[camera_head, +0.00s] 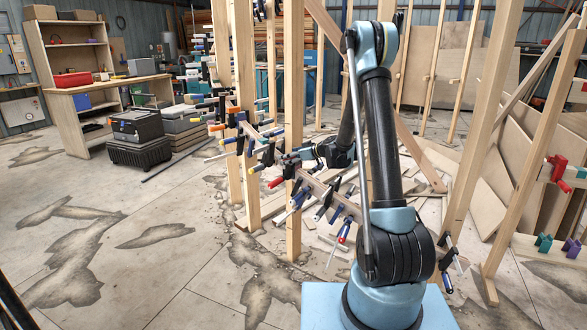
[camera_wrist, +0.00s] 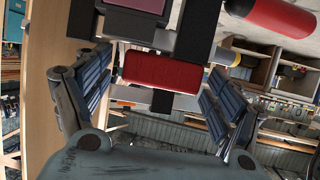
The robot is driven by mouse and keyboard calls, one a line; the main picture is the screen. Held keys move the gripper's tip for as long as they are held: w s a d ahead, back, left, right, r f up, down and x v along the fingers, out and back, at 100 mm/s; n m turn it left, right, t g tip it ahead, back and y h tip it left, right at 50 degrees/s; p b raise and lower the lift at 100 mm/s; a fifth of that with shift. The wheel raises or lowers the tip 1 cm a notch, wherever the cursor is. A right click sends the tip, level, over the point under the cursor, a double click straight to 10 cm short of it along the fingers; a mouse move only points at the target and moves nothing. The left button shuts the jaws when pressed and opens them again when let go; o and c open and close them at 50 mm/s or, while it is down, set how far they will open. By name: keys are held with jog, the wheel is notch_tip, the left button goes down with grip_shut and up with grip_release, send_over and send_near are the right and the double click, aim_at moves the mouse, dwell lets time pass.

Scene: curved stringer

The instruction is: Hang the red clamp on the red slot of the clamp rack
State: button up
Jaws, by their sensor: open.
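In the wrist view my gripper (camera_wrist: 157,82) is open, with one dark padded finger on each side. A red clamp's block-like red part (camera_wrist: 160,72) lies between the fingers, with gaps on both sides, and dark clamp parts sit around it. A red cylindrical handle (camera_wrist: 275,15) shows at the upper right; I cannot tell whether it belongs to the same clamp. In the head view my gripper (camera_head: 306,153) is at the curved stringer (camera_head: 322,190), among several clamps. At the right, a red fixture (camera_head: 559,171) sits on a wooden board, apparently the rack's red slot.
Teal (camera_head: 543,243) and purple (camera_head: 571,248) fixtures sit on a lower board at the right. Upright wooden posts (camera_head: 293,120) stand close around my arm. A dark toolbox (camera_head: 138,128) stands at the left. The floor at the front left is clear.

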jog(key=shift+w+a+f, duration=0.1)
jog(key=shift+a, duration=0.05)
jog(key=c, duration=1.8)
jog(key=shift+o, duration=0.2)
jog(key=shift+r, duration=0.2)
